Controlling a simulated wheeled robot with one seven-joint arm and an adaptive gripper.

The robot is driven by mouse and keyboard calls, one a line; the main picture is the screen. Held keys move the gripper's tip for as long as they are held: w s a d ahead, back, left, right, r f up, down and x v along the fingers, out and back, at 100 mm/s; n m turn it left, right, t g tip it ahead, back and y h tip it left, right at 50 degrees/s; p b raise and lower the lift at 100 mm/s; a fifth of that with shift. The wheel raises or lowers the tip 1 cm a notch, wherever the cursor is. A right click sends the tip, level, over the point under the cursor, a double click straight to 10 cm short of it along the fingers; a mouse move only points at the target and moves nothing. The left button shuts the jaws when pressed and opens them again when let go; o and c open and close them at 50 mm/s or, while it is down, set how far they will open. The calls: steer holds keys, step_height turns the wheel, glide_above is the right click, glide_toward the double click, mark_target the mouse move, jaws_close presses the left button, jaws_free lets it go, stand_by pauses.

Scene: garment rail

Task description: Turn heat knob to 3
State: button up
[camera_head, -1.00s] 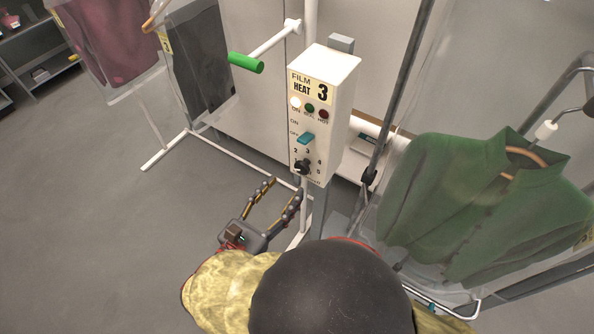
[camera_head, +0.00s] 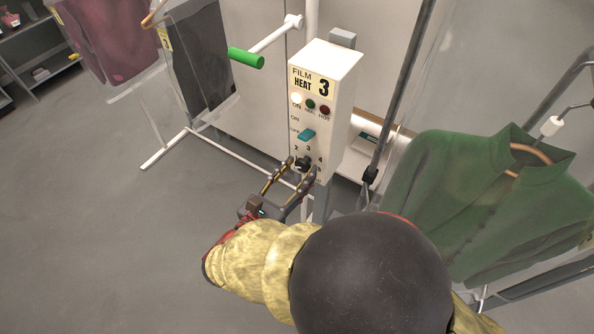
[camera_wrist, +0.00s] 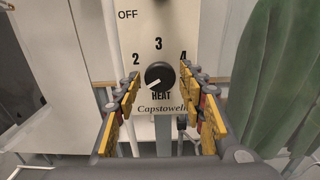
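The heat knob (camera_wrist: 159,76) is a round black dial on a white control box (camera_head: 341,84). In the wrist view, numbers 2, 3 and 4 sit around it and its white pointer line slants to the lower left, away from 3. The knob also shows small in the head view (camera_head: 303,164). My gripper (camera_wrist: 160,82) is open, its yellow-padded fingers on either side of the knob, with gaps visible on both sides in the wrist view. Whether the fingertips reach past the knob's face is unclear.
A teal switch (camera_head: 307,135) and indicator lamps (camera_head: 310,104) sit above the knob. A green-handled lever (camera_head: 246,60) sticks out at upper left. A green jacket (camera_head: 480,190) hangs close on the right. The floor at left is clear.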

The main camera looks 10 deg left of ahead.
steer(key=c, duration=0.8)
steer(key=shift+m, duration=0.4)
steer(key=m+b, duration=0.3)
steer(key=m, duration=0.2)
steer(key=shift+f+m, duration=0.15)
steer(key=shift+m, duration=0.15)
steer(key=m+b, duration=0.4)
steer(key=m, duration=0.1)
steer(key=shift+f, duration=0.1)
steer(key=m+b, duration=0.6)
steer(key=shift+m+b, duration=0.35)
steer(key=shift+m, duration=0.05)
steer(key=m+b, duration=0.1)
steer(key=m, duration=0.2)
steer(key=shift+m, duration=1.3)
